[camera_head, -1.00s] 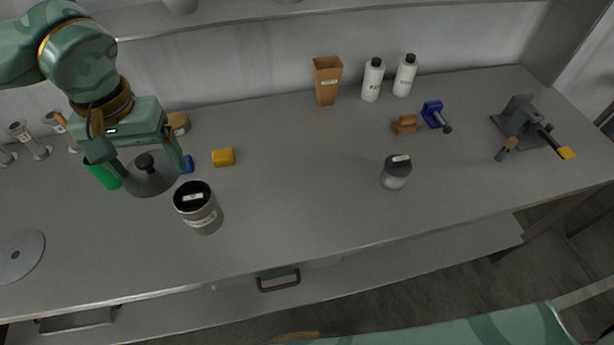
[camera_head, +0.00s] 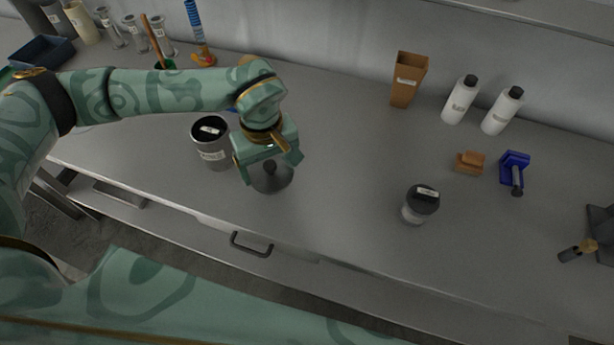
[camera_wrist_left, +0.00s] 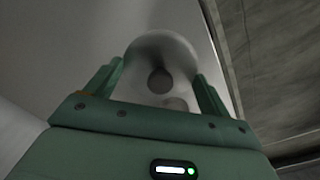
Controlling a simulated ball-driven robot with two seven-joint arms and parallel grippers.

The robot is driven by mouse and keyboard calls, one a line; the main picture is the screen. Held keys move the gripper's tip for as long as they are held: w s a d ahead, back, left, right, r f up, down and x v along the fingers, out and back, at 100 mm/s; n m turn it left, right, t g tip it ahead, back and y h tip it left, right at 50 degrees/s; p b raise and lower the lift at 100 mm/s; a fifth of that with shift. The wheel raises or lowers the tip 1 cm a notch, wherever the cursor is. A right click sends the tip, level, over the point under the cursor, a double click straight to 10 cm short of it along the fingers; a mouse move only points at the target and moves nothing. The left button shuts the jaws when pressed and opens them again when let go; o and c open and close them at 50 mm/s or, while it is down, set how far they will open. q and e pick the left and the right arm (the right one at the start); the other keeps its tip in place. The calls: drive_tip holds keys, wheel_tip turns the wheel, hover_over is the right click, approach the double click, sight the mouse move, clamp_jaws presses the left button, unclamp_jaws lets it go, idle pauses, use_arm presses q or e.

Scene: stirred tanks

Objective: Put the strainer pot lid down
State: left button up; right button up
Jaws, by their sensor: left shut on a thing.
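The strainer pot lid (camera_head: 271,181) is a dark grey round disc with a black knob on top. My left gripper (camera_head: 268,168) is shut on it, with its fingers at opposite sides of the rim. In the head view the lid shows over the bench, to the right of a grey canister (camera_head: 213,152); whether it touches the bench I cannot tell. In the left wrist view the lid (camera_wrist_left: 165,50) and its dark knob show between the two finger tips. My right gripper is out of view.
A labelled jar with a dark top (camera_head: 421,204) stands to the right on the grey bench (camera_head: 345,185). Behind are a brown box (camera_head: 408,80), two white bottles (camera_head: 459,102), an orange-brown block (camera_head: 470,162) and a blue tool (camera_head: 514,170). Bench between lid and jar is clear.

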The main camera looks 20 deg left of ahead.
use_arm(q)
drive_tip(key=b, duration=0.2)
hover_over(307, 183)
drive_tip(key=f, duration=0.7)
drive_tip(key=shift+s+a, duration=0.3)
drive_tip(key=shift+a, duration=0.05)
drive_tip(key=shift+w+d+f, duration=0.15)
drive_tip(key=shift+w+d, duration=0.05)
wheel_tip(307, 183, down, 3)
drive_tip(key=shift+w+d+f, duration=0.1)
drive_tip(key=shift+d+f, duration=0.05)
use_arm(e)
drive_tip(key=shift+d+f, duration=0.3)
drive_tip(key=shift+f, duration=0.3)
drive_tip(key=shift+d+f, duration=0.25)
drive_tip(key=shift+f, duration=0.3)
use_arm(q)
drive_tip(key=shift+f, duration=0.1)
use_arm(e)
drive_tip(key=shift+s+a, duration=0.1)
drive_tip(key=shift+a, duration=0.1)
use_arm(q)
drive_tip(key=o, duration=0.9)
wheel_tip(307, 183, up, 12)
drive_tip(key=p, duration=0.1)
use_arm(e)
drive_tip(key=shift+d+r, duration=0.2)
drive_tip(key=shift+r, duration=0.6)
